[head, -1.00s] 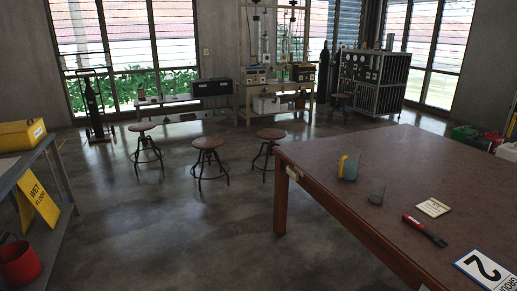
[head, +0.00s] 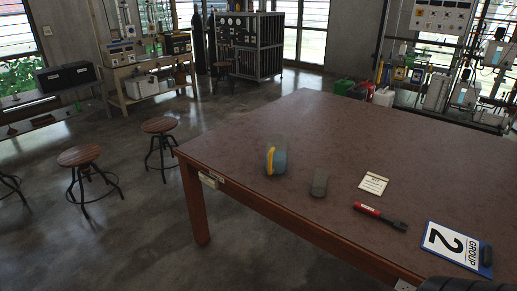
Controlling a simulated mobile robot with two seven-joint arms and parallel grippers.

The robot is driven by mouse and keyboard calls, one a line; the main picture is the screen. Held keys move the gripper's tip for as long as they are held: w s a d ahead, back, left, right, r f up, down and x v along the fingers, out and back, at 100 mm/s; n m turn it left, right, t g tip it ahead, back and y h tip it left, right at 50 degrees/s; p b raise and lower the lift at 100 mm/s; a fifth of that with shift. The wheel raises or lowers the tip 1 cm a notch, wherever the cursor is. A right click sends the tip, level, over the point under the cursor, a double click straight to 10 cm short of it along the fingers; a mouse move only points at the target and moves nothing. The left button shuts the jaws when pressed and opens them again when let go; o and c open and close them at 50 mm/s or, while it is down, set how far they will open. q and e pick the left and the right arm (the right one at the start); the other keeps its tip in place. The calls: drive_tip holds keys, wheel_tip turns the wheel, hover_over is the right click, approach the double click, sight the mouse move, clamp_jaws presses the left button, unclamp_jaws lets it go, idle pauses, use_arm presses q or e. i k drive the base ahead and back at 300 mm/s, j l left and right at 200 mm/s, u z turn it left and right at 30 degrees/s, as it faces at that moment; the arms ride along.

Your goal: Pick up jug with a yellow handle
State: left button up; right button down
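The jug with a yellow handle (head: 281,160) stands on the brown table (head: 230,150), near its left edge. Its body is grey-blue and its yellow handle faces left. Neither of my grippers shows in the head view. A dark ribbed shape at the bottom right edge may be part of my arm, but too little of it shows to tell.
On the table are a dark grey object (head: 320,182), a small cream card (head: 373,183), a red-and-black tool (head: 381,216) and a "GROUP 2" sign (head: 453,246). Stools (head: 80,157) stand left of the table. The table's far part is clear.

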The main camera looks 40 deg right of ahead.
sight(275, 157)
drive_tip(key=i+j, duration=0.1)
drive_tip(key=i, duration=2.7)
drive_tip(key=i+z, duration=0.1)
drive_tip(key=z, duration=0.35)
drive_tip(key=i+z, duration=0.15)
drive_tip(key=z, duration=0.25)
drive_tip(key=i+z, duration=0.1)
drive_tip(key=z, duration=1.85)
